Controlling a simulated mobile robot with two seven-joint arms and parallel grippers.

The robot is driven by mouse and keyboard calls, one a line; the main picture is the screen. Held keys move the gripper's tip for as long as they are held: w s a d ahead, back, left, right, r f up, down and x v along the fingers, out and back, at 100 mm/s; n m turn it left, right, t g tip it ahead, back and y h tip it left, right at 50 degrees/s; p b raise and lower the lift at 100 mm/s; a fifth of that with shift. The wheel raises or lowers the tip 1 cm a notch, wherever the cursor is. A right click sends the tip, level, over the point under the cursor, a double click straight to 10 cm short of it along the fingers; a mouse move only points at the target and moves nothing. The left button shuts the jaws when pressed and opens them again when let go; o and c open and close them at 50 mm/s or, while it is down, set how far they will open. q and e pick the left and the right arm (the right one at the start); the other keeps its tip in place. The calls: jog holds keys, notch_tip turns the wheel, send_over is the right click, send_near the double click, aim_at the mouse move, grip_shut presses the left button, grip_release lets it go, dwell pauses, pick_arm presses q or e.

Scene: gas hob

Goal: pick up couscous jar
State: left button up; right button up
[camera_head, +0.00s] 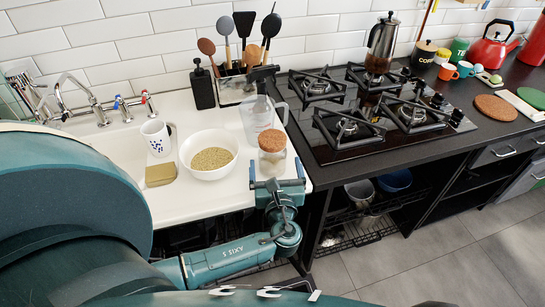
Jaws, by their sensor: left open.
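The couscous jar (272,158) is a small clear jar with a cork lid and pale contents. It stands upright on the white counter near its front edge, right of a white bowl. My left gripper (276,171) is open and empty at the counter's front edge, with its fingers pointing away from me towards the jar. One finger shows on each side of the jar's lower part. I cannot tell how far the jar is inside the jaws. The gripper body hides part of the counter edge. My right gripper is not in view.
A clear pitcher (258,115) stands just behind the jar. The white bowl (209,155) of grain, a sponge (160,175) and a white mug (157,138) are to the left. A utensil holder (235,91) stands behind. The gas hob (370,118) is to the right.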

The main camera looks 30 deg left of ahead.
aim_at(272, 138)
pick_arm(q)
jog(key=x, duration=0.4)
jog(key=shift+s+a+f, duration=0.1)
jog(key=shift+a+f, duration=0.05)
jog(key=shift+a, duration=0.15)
jog(key=shift+c, duration=0.3)
jog(key=c, duration=1.3)
notch_tip(272, 138, up, 10)
jog(key=shift+r+p, duration=0.1)
jog(key=shift+p, duration=0.85)
jog(key=shift+c, duration=0.2)
